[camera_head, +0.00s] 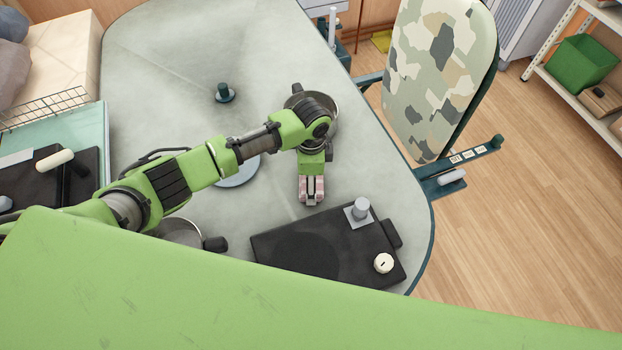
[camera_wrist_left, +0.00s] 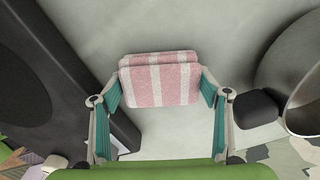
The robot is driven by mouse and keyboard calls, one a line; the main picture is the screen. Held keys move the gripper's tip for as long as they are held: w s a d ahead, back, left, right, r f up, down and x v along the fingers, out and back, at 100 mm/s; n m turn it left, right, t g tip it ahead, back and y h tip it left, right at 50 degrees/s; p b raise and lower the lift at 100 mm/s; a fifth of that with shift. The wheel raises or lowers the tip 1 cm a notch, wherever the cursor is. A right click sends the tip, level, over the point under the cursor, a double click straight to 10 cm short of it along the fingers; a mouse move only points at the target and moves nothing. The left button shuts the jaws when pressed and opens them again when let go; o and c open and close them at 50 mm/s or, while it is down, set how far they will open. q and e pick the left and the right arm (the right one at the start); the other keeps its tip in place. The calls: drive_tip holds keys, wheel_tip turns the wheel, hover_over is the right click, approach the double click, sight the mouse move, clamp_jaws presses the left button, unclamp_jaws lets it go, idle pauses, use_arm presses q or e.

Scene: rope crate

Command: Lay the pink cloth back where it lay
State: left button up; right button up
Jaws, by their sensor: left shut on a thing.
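The pink cloth (camera_wrist_left: 160,82) shows in the left wrist view as a folded, layered pad with pink and white stripes. It sits between the two fingers of my left gripper (camera_wrist_left: 160,92), which is shut on it. In the head view my left gripper (camera_head: 311,192) points down over the grey table, with small pink parts of the cloth (camera_head: 304,188) at the fingers. I cannot tell whether the cloth touches the table. My right gripper is in neither view.
A black flat appliance (camera_head: 295,245) with a grey knob and white dial lies close by, in front of my gripper. A metal pan (camera_head: 180,230) is partly hidden by my arm. A dark green peg (camera_head: 225,93) stands farther back. The grey tabletop (camera_head: 370,160) is bare right of the gripper.

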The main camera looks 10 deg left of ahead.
use_arm(q)
drive_tip(key=shift+f, duration=0.15)
drive_tip(key=o, duration=1)
drive_tip(key=shift+o, duration=0.2)
wheel_tip(320, 180, up, 12)
